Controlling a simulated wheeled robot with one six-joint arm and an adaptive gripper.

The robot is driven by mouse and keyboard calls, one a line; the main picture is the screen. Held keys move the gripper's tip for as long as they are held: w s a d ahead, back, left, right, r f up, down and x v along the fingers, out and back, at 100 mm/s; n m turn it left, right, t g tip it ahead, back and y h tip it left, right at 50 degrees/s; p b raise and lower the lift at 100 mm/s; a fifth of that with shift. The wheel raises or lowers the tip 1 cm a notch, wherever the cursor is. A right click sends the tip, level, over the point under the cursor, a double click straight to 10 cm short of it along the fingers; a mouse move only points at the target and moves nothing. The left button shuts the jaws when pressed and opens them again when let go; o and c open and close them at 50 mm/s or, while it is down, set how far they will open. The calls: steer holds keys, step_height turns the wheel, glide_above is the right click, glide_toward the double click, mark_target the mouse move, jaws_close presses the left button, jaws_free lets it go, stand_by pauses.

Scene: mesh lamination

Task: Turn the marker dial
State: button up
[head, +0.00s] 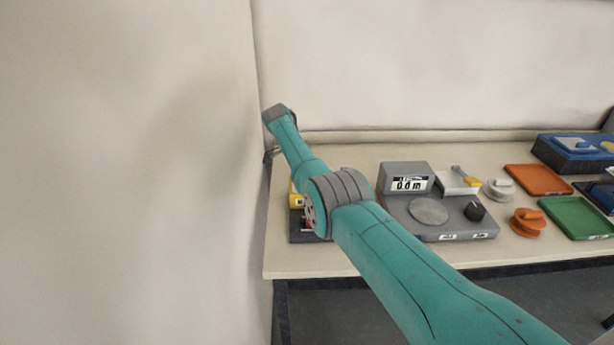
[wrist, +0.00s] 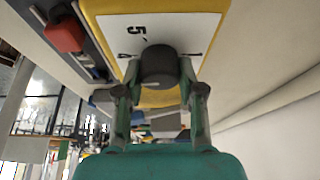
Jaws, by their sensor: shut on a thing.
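The marker dial (wrist: 158,66) is a dark round knob on a white face plate (wrist: 118,27) with a 5, a 4 and tick marks, set in a yellow housing (wrist: 96,8). In the wrist view my gripper (wrist: 157,82) has one finger on each side of the dial and is shut on it. The dial's pointer is not clear to me. In the head view only a bit of the yellow housing (head: 296,200) shows at the table's left end. My arm hides the dial there, and most of my gripper.
A red block-like part (wrist: 66,34) sits beside the housing. In the head view, a grey scale (head: 438,223) with a display and black knob stands to the right. An orange tray (head: 538,179), a green tray (head: 577,218) and orange handle (head: 527,222) lie beyond. A wall borders the left.

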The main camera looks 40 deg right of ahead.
stand_by(0.6)
steer(key=o, duration=1.1)
steer(key=shift+o, duration=0.2)
steer(key=v, duration=0.7)
steer(key=shift+r, duration=0.25)
